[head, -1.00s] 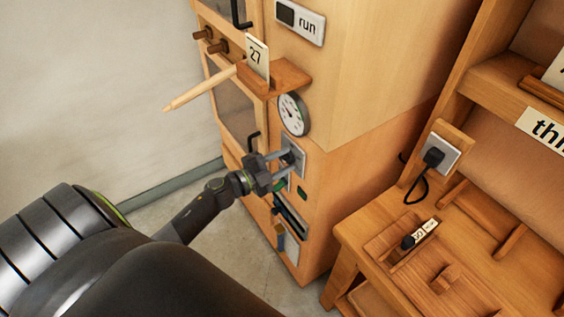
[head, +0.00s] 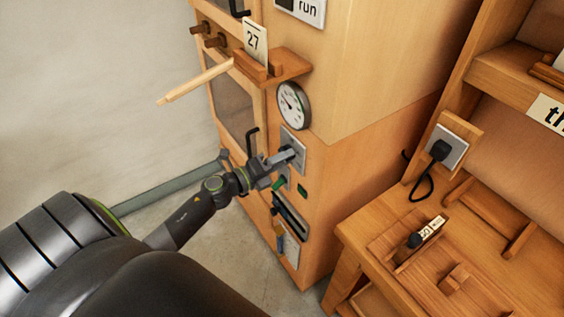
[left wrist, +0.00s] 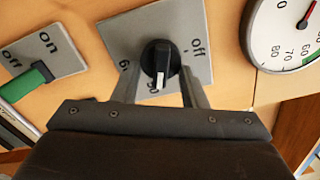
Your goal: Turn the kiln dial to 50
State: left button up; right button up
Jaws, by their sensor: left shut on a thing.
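The kiln dial is a black knob (left wrist: 160,56) with a white mark, on a grey plate (left wrist: 195,20) on the cabinet front; the plate also shows in the head view (head: 294,141). In the left wrist view the mark points down, towards a number that is partly hidden. "Off" is printed at the right and a partly hidden number starting with 6 at the left. My left gripper (head: 286,157) is at the plate, shut on the knob, with a finger on each side of it (left wrist: 159,76). My right gripper is not in view.
A small shelf (head: 280,66) with a 27 card and a pale stick juts out above. A wooden bench (head: 360,239) stands at the right.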

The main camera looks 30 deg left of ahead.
pick_arm(q)
jog(key=shift+f+m, duration=0.15)
jog(key=shift+m, duration=0.45)
jog(key=shift+m+b, duration=0.3)
jog(key=shift+b, duration=0.05)
jog(key=o, duration=1)
jog(key=shift+c, duration=0.2)
jog(key=b+v, duration=0.2)
jog(key=v, duration=1.5)
jog(key=shift+s, duration=0.2)
